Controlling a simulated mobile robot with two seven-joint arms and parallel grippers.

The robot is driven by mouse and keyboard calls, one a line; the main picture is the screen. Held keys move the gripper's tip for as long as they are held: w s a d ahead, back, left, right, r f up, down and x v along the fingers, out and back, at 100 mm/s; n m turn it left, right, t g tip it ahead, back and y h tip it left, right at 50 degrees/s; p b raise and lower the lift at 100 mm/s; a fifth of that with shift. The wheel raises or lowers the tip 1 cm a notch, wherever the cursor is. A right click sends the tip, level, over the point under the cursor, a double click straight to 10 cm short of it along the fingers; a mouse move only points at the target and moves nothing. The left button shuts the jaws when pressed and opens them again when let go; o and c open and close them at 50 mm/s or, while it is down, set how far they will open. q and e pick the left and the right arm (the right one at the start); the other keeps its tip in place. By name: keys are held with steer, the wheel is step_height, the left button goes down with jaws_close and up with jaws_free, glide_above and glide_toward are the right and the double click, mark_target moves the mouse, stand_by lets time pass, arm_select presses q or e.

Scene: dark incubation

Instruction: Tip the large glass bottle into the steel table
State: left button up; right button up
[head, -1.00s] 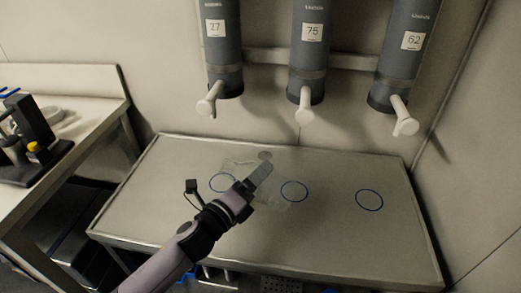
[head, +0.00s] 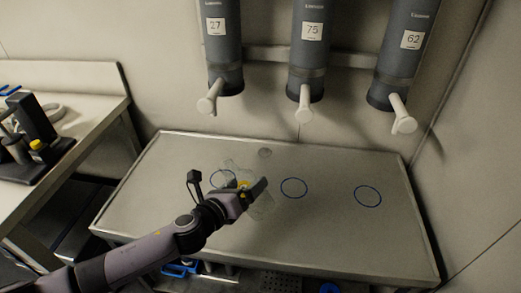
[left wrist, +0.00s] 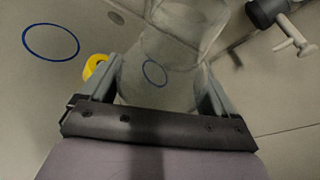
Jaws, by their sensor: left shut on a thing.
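The large glass bottle is clear and hard to see against the steel table (head: 330,235). In the left wrist view the bottle (left wrist: 165,75) stands between the two fingers of my left gripper (left wrist: 160,95), which is shut on it. In the head view the left gripper (head: 252,190) is over the left-middle of the table, with the bottle (head: 262,208) showing on both sides of it and looking tilted. I cannot tell whether the bottle touches the table. A small yellow thing (left wrist: 95,65) shows beside the left finger. My right gripper is not in view.
Three blue rings mark the table, such as the right one (head: 368,196), and a drain (head: 265,153) lies near the back. Three grey cylinders with white spouts, such as the middle one (head: 312,45), hang above. A side bench (head: 85,90) with equipment stands left.

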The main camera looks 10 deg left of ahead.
arm_select(q)
steer(key=shift+a+f+m, duration=0.25)
steer(key=shift+a+m, duration=0.05)
steer(key=shift+m, duration=0.1)
steer(key=shift+w+a+f+m+g+y, duration=0.1)
steer(key=shift+a+m+g+y, duration=0.05)
steer(key=shift+a+m+y, duration=0.3)
steer(key=shift+a+f+m+g+y, duration=0.1)
steer(key=shift+a+m+g+y, duration=0.05)
steer(key=shift+a+m+y, duration=0.25)
steer(key=shift+a+f+m+y, duration=0.25)
steer(key=shift+a+m+y, duration=0.1)
steer(key=shift+a+m, duration=0.15)
steer(key=shift+a+f+m, duration=0.15)
steer(key=shift+m, duration=0.1)
